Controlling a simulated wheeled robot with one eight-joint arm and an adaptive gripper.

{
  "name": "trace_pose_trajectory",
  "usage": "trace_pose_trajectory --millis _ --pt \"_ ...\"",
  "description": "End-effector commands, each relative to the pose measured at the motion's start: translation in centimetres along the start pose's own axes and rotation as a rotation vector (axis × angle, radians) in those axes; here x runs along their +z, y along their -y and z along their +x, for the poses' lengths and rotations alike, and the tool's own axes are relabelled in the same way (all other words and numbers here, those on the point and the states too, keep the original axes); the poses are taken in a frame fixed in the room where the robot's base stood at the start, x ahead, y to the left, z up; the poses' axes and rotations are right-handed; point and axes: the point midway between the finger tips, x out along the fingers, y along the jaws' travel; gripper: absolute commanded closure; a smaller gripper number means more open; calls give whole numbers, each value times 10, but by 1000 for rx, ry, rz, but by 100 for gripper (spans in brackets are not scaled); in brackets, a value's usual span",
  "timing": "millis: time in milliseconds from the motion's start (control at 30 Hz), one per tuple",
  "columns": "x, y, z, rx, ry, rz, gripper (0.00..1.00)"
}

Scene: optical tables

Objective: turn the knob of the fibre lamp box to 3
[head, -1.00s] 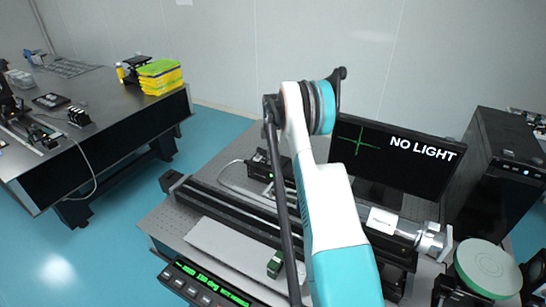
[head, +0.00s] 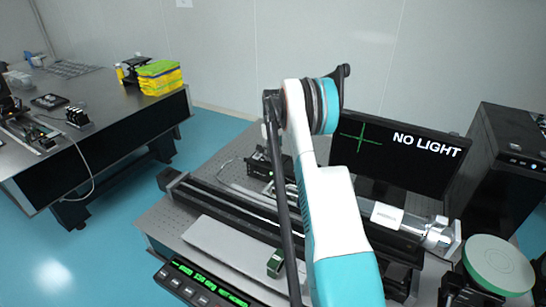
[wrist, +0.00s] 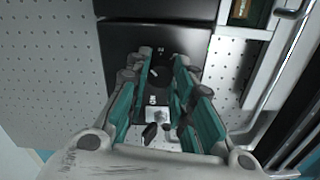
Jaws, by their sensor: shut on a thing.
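In the wrist view, the fibre lamp box (wrist: 158,38) is a black box with a dark front panel on a perforated pale surface. Its small dark knob (wrist: 157,73) sits on that panel, between the teal fingers. My gripper (wrist: 161,68) is shut on the knob, with a finger on either side. The fingers partly cover the panel, and I cannot read the scale or the knob's setting. A pale metal fitting (wrist: 157,104) sits below the knob. In the head view, my arm hides the gripper and knob.
A monitor (head: 385,165) reads "NO LIGHT" beside a green cross. A tall black case (head: 505,170) stands at right. A silver handle (wrist: 285,70) is right of the box.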

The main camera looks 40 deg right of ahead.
Motion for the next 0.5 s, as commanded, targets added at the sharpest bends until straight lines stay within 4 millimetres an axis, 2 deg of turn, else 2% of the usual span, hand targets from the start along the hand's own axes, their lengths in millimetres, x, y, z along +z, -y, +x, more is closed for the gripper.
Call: trace_pose_trajectory --millis 500 --pt "0 0 1 1 0 489 100"
